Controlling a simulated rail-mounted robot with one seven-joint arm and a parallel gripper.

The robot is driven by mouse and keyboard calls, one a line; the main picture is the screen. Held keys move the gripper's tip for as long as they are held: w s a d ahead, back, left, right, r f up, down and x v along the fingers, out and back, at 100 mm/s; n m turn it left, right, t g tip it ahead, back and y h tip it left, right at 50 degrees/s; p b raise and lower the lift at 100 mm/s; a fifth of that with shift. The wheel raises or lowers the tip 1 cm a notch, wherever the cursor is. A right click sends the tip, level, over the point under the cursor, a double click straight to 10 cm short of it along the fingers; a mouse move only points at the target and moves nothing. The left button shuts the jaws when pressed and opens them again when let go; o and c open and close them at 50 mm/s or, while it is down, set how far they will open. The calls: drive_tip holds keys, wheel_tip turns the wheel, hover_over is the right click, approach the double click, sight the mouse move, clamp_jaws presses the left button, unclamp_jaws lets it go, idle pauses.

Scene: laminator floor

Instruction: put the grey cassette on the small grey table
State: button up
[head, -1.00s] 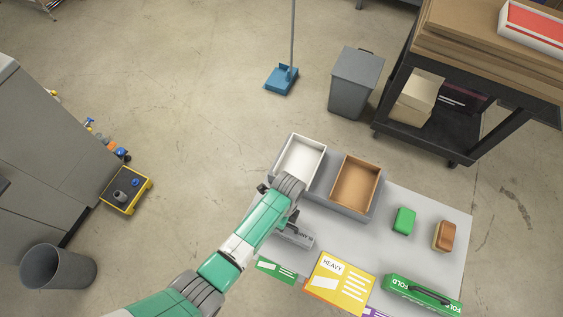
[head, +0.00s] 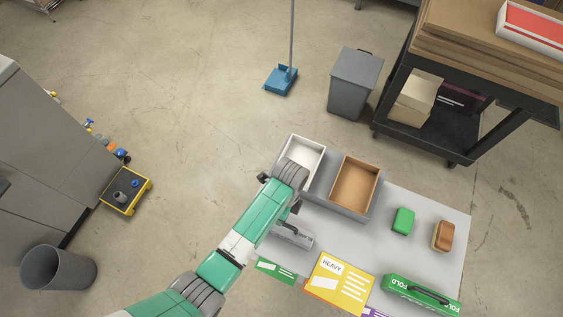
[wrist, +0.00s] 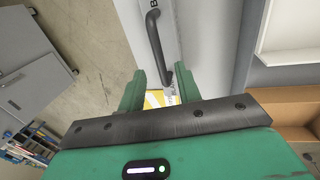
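The grey cassette (head: 293,238) lies on a light grey table (head: 432,262), near its left edge and partly hidden by my arm. In the wrist view the cassette (wrist: 181,30) has a dark curved handle and part of a printed label. My gripper (wrist: 160,92) is open, with its green fingers apart and the lower end of the handle showing between them. I see no grip on it. In the head view my gripper is mostly hidden behind my wrist. I cannot tell whether this light grey table is the small grey one.
A white bin (head: 296,157) and a brown bin (head: 355,185) stand behind the cassette. A green block (head: 403,220), a brown block (head: 444,236) and a green case (head: 422,294) are to the right. A yellow "HEAVY" card (head: 339,284) lies in front. Open floor lies left of the table.

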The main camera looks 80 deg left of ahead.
drive_tip(key=r, duration=0.3)
drive_tip(key=a+r, duration=0.1)
drive_tip(key=r, duration=0.1)
drive_tip(key=shift+w+r, duration=0.3)
drive_tip(key=w+d+r+n+t+y, duration=0.2)
drive_tip(key=w+r+t+y, duration=0.5)
drive_tip(key=w+r, duration=1.55)
drive_tip(key=w+d+r+n+t, duration=0.1)
drive_tip(key=w+d+r+t, duration=0.25)
drive_tip(key=r, duration=0.55)
drive_tip(key=w+d+r+t, duration=0.3)
drive_tip(key=d+r+t, duration=0.15)
drive_tip(key=r, duration=0.35)
drive_tip(key=s+d+r+n+t+h, duration=0.1)
drive_tip(key=s+d+r+t, duration=0.2)
drive_tip(key=d+r, duration=0.3)
drive_tip(key=s+d+r+n+t+h, duration=0.1)
drive_tip(key=s+d+r+t, duration=0.3)
drive_tip(key=r, duration=0.9)
drive_tip(key=s+d+r+n+t+h, duration=0.1)
drive_tip(key=s+d+r+t+h, duration=0.2)
drive_tip(key=d+r, duration=0.6)
drive_tip(key=shift+s+d+r+n+t, duration=0.3)
drive_tip(key=shift+s+r+n+t, duration=0.1)
drive_tip(key=shift+r+t, duration=0.2)
